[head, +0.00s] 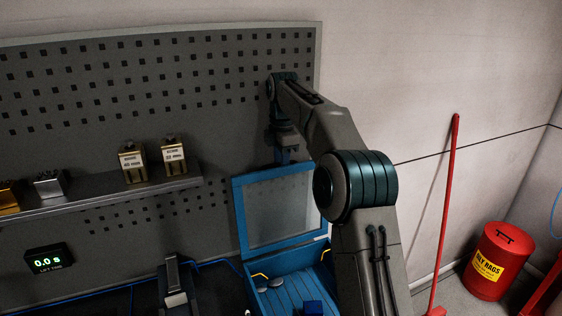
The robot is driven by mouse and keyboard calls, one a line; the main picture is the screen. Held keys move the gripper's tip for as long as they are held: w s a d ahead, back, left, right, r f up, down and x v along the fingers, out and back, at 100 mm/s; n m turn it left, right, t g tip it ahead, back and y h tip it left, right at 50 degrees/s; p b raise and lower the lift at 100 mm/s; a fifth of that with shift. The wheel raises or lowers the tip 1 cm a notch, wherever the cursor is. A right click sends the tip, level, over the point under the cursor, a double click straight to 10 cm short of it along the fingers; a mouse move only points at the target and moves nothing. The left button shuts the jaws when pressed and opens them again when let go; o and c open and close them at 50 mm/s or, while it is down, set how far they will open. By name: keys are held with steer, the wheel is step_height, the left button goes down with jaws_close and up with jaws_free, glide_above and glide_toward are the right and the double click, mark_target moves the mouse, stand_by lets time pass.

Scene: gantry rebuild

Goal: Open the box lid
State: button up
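The blue box (290,286) stands at the lower middle, partly cut by the bottom edge and partly behind my arm. Its lid (278,212), a blue frame around a pale see-through panel, stands raised and close to upright at the back of the box. The inside of the box is in view. My gripper (289,158) points down at the lid's top edge. The fingers are small and dark there, and I cannot tell whether they touch the lid or are open or shut.
A perforated board (130,90) stands behind. A shelf (110,195) at left holds several small metal blocks. A timer (48,260) reads 0.0 s. Small round pieces (275,282) and a dark blue block (312,307) lie in the box. A red bin (494,262) stands at right.

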steer(key=shift+r, duration=0.15)
steer(key=shift+s+r, duration=0.2)
steer(key=shift+r, duration=3.35)
